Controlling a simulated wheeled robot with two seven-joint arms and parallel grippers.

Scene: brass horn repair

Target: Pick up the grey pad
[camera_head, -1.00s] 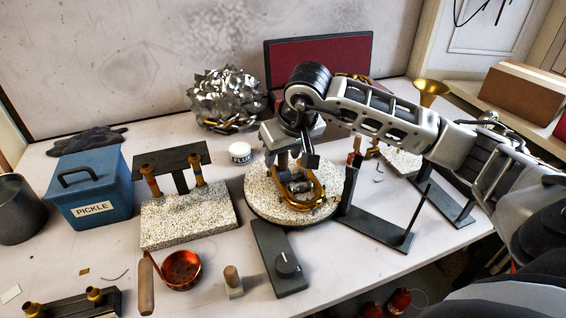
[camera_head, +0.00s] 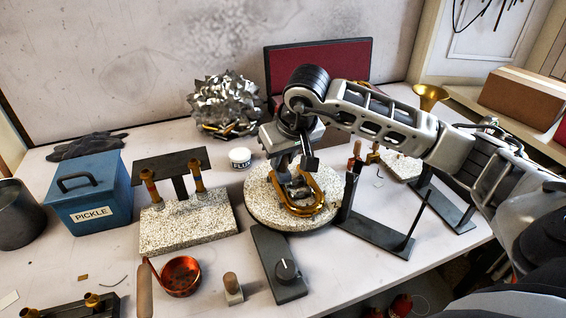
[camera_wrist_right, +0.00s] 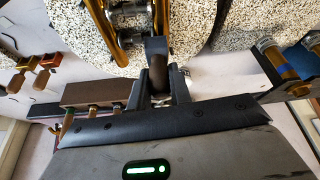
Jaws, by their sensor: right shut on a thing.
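My right gripper (camera_head: 297,180) reaches down over the round speckled turntable, beside the curved brass tube (camera_head: 305,207). In the right wrist view its fingers (camera_wrist_right: 160,88) are closed on a short brown handle. A grey block at the far end of this handle appears to be the grey pad (camera_wrist_right: 156,46). It is close to the brass tubing (camera_wrist_right: 112,18), and I cannot tell whether they touch. In the head view the gripper mostly hides the held piece. My left gripper is not in view.
The speckled turntable (camera_head: 262,210) carries the brass tube. A dark stand (camera_head: 375,232) is close on its right. A grey box with a knob (camera_head: 280,268) and a small block with a wooden top (camera_head: 233,288) are in front. A flux jar (camera_head: 240,158) is behind.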

